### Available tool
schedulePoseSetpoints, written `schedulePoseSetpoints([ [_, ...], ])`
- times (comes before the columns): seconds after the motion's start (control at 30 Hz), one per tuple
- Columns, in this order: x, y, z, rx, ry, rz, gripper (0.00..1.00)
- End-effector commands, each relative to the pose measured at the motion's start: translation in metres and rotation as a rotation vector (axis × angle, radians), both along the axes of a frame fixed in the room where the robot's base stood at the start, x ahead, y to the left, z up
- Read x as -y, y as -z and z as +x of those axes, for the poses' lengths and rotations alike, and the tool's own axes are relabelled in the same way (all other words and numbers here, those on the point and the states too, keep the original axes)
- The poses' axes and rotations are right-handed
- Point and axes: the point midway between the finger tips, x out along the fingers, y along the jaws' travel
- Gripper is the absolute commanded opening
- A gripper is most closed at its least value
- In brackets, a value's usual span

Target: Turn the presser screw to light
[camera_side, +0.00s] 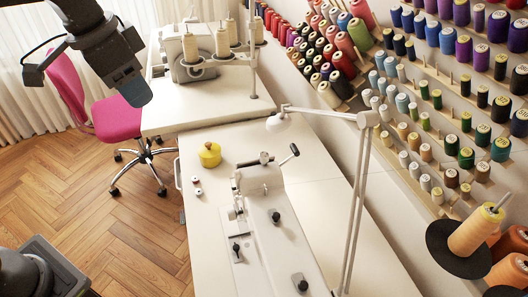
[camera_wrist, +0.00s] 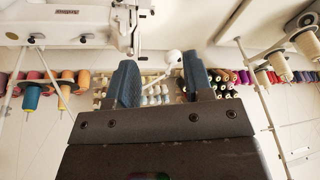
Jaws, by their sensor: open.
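A white sewing machine (camera_side: 262,238) stands on the white table in the side view. Dark knobs show on it: one (camera_side: 276,217) on its upper part, one (camera_side: 236,247) at its left edge and one (camera_side: 301,283) near the bottom of the picture. I cannot tell which is the presser screw or what it is set to. A white machine head (camera_wrist: 62,20) also shows at upper left in the wrist view. My gripper (camera_side: 134,92) is high at upper left, well apart from the machine. In the wrist view its blue fingers (camera_wrist: 160,82) are spread with nothing held.
A white lamp (camera_side: 280,122) with a jointed arm reaches over the table's right side. A yellow round object (camera_side: 209,155) and small spools (camera_side: 196,186) lie left of the machine. A pink chair (camera_side: 116,118) stands at left. Thread racks (camera_side: 455,120) line the wall.

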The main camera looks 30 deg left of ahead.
Motion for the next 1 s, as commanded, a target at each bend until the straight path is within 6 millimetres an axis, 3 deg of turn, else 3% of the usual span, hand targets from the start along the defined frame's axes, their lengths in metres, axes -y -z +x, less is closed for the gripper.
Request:
schedulePoseSetpoints([
  [0.1,0.032,-0.004,0.038,-0.064,0.137,0.033,0.47],
  [0.3,0.090,0.006,0.091,-0.158,0.362,0.086,0.47],
  [0.5,0.141,0.028,0.119,-0.232,0.542,0.125,0.47],
  [0.7,0.162,0.041,0.128,-0.262,0.617,0.141,0.47],
  [0.87,0.163,0.052,0.128,-0.265,0.623,0.143,0.47],
  [1.0,0.162,0.075,0.128,-0.268,0.621,0.142,0.47],
])
